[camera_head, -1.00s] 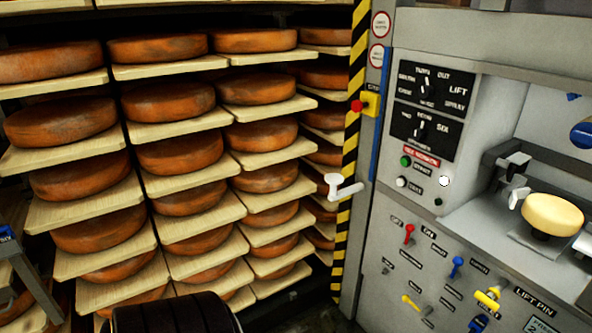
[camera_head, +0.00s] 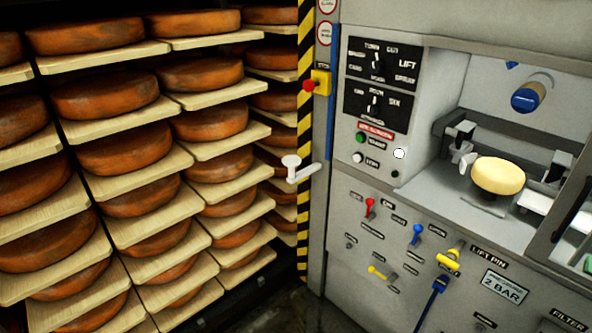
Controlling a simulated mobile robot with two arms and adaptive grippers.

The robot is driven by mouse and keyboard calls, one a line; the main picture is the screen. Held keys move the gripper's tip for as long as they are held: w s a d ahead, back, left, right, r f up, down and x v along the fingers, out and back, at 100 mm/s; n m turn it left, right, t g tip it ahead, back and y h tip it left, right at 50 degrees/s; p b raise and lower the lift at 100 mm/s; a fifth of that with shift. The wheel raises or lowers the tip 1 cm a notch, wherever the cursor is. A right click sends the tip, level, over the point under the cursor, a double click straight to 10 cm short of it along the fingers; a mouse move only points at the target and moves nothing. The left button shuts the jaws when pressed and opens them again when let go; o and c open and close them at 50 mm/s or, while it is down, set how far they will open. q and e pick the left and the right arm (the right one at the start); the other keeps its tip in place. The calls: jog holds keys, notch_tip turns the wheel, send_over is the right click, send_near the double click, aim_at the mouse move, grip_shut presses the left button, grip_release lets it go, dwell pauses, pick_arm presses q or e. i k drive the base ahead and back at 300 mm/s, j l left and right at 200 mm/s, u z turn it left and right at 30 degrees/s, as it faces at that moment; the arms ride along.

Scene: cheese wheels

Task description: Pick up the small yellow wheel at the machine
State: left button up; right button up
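The small yellow wheel (camera_head: 498,175) is pale yellow and round. It sits in the open bay of the grey machine (camera_head: 400,60), at the right of the head view. Metal clamp-like parts (camera_head: 463,150) stand to its left and more parts lie to its right. Neither of my grippers shows in this view, so I cannot see how they stand relative to the wheel.
Racks of large orange-brown wheels on pale boards (camera_head: 118,183) fill the left side. A white crank handle (camera_head: 300,169) sticks out beside the yellow-black striped post (camera_head: 303,120). Coloured levers (camera_head: 417,233) project from the machine's front. A blue-ended cylinder (camera_head: 528,98) hangs above the wheel.

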aim_at(498, 176)
jog(key=i+z, duration=0.7)
jog(key=k, duration=0.05)
